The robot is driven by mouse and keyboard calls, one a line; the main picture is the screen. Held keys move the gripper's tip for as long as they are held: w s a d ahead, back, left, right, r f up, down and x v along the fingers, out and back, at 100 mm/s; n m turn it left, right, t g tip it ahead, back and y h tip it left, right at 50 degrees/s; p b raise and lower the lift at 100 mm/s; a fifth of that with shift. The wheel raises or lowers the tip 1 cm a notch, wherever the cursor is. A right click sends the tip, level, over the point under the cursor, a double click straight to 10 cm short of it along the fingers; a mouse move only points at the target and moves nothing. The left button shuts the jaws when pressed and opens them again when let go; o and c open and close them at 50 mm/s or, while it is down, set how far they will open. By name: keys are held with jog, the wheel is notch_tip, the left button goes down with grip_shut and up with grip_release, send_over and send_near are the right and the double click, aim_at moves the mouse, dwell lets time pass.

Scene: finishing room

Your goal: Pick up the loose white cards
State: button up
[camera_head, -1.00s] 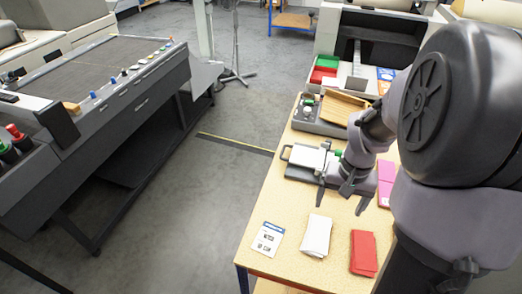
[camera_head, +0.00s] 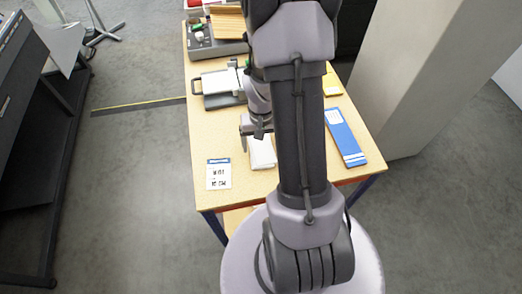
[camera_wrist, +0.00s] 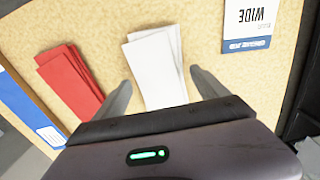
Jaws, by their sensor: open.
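The white cards (camera_wrist: 158,68) lie in a slightly uneven stack on the tan table. In the wrist view my gripper (camera_wrist: 160,90) is open, with one finger on each side of the stack's near end. How high the fingertips are above the table is hard to tell. In the head view the white cards (camera_head: 261,153) show just beside my arm, and my gripper (camera_head: 257,127) is at their far end, partly covered by my arm.
Red cards (camera_wrist: 70,83) lie left of the white ones in the wrist view. A printed label card (camera_head: 218,174) and a blue-and-white box (camera_head: 344,137) flank them. A black-framed device (camera_head: 219,88) and a grey tray (camera_head: 212,42) stand farther back on the table (camera_head: 205,135).

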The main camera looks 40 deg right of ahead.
jog(key=shift+f, duration=0.6)
jog(key=shift+r, duration=0.1)
jog(key=c, duration=1.6)
jog(key=shift+o, duration=0.2)
